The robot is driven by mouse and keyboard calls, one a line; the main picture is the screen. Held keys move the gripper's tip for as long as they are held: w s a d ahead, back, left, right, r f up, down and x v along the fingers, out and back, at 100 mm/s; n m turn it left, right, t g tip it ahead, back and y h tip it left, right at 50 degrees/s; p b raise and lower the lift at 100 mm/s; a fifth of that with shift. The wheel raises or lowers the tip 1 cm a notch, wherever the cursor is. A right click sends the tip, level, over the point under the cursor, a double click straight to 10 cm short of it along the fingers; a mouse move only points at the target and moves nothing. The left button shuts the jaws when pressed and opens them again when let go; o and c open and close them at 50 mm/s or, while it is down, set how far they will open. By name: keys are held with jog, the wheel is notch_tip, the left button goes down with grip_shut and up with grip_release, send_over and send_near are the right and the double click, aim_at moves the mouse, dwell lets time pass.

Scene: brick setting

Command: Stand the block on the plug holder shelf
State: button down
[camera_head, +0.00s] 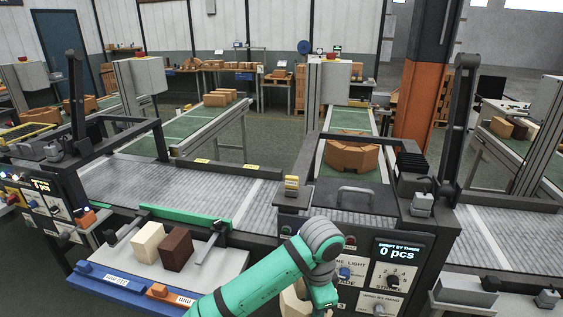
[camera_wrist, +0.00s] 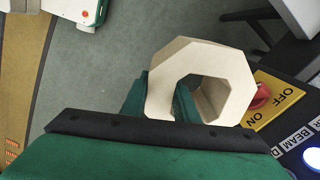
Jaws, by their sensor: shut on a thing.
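A cream, octagonal ring-shaped block (camera_wrist: 225,65) is held by my gripper (camera_wrist: 161,102) in the wrist view. One green finger is outside the ring and the other reaches into its hole, so they pinch one wall. In the head view part of the cream block (camera_head: 291,300) shows at the bottom, beside my green arm, which hides the rest and the fingers. I cannot tell for sure which surface is the plug holder shelf. A pale shelf (camera_head: 222,272) at lower left carries a cream block (camera_head: 148,241) and a dark brown block (camera_head: 177,249).
A control panel (camera_head: 388,268) reading "0 pcs" stands right of my arm. In the wrist view a red knob (camera_wrist: 260,96) on a yellow ON/OFF plate is close beside the held block. A roller conveyor (camera_head: 195,192) runs behind the shelf. Brown blocks (camera_head: 352,157) sit beyond.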

jog(key=w+a+f+n, duration=0.2)
jog(key=a+f+n, duration=0.2)
jog(key=f+n, duration=0.2)
jog(key=w+a+f+n, duration=0.3)
jog(key=f+n, duration=0.3)
jog(key=f, duration=0.3)
jog(key=shift+w+a+f, duration=0.25)
jog(key=shift+a+f, duration=0.1)
jog(key=shift+a, duration=0.1)
